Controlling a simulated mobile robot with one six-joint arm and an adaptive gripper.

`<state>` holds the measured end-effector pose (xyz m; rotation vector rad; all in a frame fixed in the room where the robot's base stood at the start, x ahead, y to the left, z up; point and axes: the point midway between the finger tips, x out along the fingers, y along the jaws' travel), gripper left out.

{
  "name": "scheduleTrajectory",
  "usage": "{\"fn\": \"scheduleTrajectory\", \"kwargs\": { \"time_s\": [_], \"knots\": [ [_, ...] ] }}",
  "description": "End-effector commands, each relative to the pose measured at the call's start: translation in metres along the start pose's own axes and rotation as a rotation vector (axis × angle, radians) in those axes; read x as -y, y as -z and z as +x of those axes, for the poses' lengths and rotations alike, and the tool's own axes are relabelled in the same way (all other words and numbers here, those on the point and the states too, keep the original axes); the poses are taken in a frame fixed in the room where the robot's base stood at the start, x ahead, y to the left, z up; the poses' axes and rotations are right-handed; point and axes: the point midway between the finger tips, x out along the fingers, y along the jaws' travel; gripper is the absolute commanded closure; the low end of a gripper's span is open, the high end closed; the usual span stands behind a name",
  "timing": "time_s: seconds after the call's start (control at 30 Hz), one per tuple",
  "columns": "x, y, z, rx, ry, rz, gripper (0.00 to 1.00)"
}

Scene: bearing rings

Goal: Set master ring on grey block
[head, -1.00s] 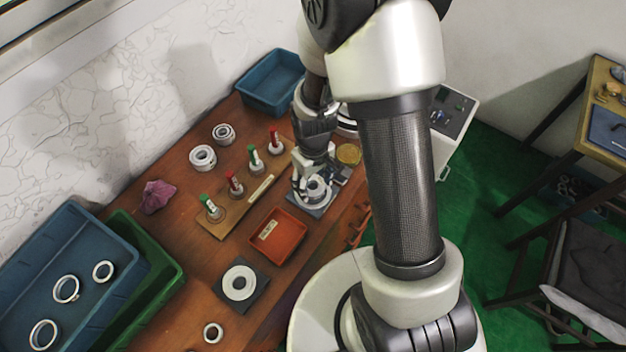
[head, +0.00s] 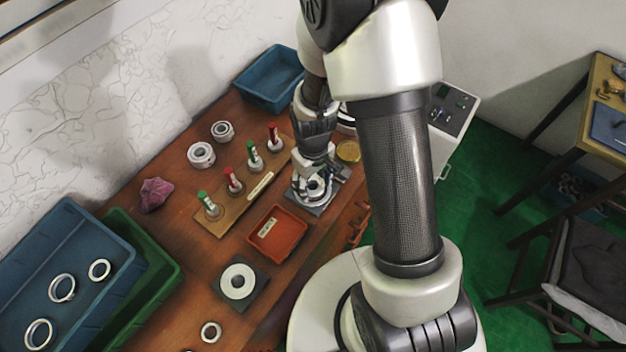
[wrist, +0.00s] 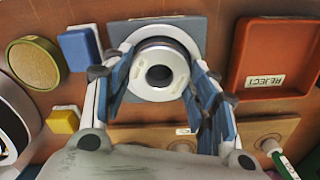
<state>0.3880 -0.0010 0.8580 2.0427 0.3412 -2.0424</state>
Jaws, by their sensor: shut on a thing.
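The master ring, a thick silver ring (wrist: 160,57) with a dark bore, sits between the fingers of my gripper (wrist: 160,82) in the wrist view. The fingers are closed on its sides. Directly behind it is a square blue-grey block (wrist: 190,27), which extends beyond the ring at the top. In the head view my gripper (head: 313,190) points down over the same grey block (head: 318,210), on the right part of the brown bench. The fingers partly hide the ring there. I cannot tell whether the ring's underside touches the block.
The red reject tray (head: 276,234) and the wooden peg board (head: 215,222) with red- and green-topped pegs stand close by. A blue block (wrist: 79,48), a yellow block (wrist: 62,121) and a round olive-gold disc (wrist: 34,62) lie beside the grey block. A dark mat (head: 240,306) carries a white ring.

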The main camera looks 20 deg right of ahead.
Motion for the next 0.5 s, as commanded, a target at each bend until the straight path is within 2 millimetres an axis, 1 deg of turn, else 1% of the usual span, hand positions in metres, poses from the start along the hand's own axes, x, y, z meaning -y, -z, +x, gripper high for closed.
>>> {"fn": "scheduleTrajectory", "kwargs": {
  "time_s": [0.2,0.23,0.5],
  "knots": [
    [-0.0002,0.0005,0.0072,-0.001,0.0,0.0,0.85],
    [-0.0002,0.0006,0.0072,-0.001,0.0,0.0,0.46],
    [-0.0001,0.0004,0.0061,-0.001,0.0,0.0,0.28]
  ]
}}
